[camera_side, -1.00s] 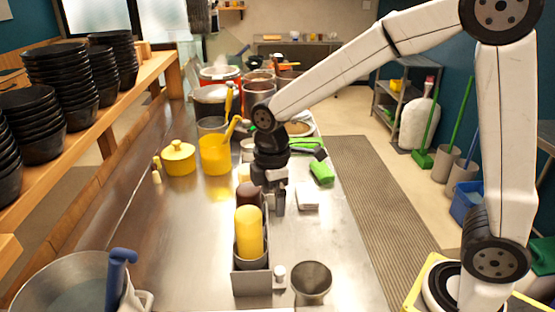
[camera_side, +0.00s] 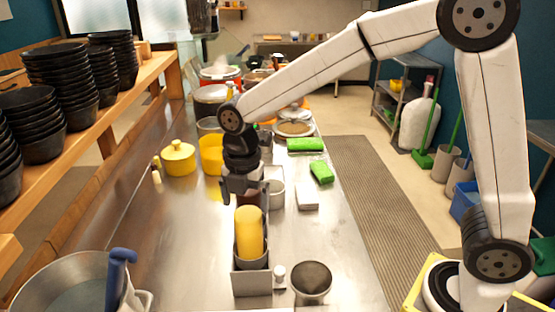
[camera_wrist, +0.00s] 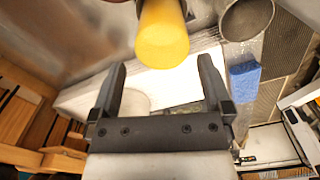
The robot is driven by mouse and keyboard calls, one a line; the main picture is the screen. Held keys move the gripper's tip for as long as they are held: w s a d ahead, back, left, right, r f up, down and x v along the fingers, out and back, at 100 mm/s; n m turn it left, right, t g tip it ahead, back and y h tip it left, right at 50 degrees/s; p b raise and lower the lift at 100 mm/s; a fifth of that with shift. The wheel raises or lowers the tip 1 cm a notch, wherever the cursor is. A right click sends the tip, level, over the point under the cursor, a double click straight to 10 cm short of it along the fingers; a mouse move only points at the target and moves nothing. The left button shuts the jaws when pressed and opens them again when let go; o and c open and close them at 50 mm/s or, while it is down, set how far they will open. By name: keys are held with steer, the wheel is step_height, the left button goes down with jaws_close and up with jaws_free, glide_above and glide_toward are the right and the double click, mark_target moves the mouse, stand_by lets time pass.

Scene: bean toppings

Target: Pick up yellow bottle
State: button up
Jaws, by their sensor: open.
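The yellow bottle (camera_side: 249,233) stands upright in a metal holder (camera_side: 251,281) on the steel counter in the side view. In the wrist view the yellow bottle (camera_wrist: 163,38) is at the top middle, beyond the fingertips and between their lines. My gripper (camera_side: 241,198) is just behind and above the bottle in the side view, and its two fingers (camera_wrist: 162,68) are apart and empty in the wrist view. The brown bottle behind the yellow one is mostly hidden by my gripper in the side view.
A steel cup (camera_side: 311,284) stands right of the holder, with a small shaker (camera_side: 279,277) between. A yellow pot (camera_side: 178,158) and green sponges (camera_side: 321,172) lie farther back. A large pot (camera_side: 62,285) is at front left. The counter left of the holder is clear.

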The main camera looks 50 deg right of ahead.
mark_target(249, 228)
steer(key=shift+f, duration=1.3)
steer(key=shift+f, duration=0.1)
steer(key=shift+s+f, duration=0.15)
steer(key=shift+f, duration=2.35)
steer(key=c, duration=0.4)
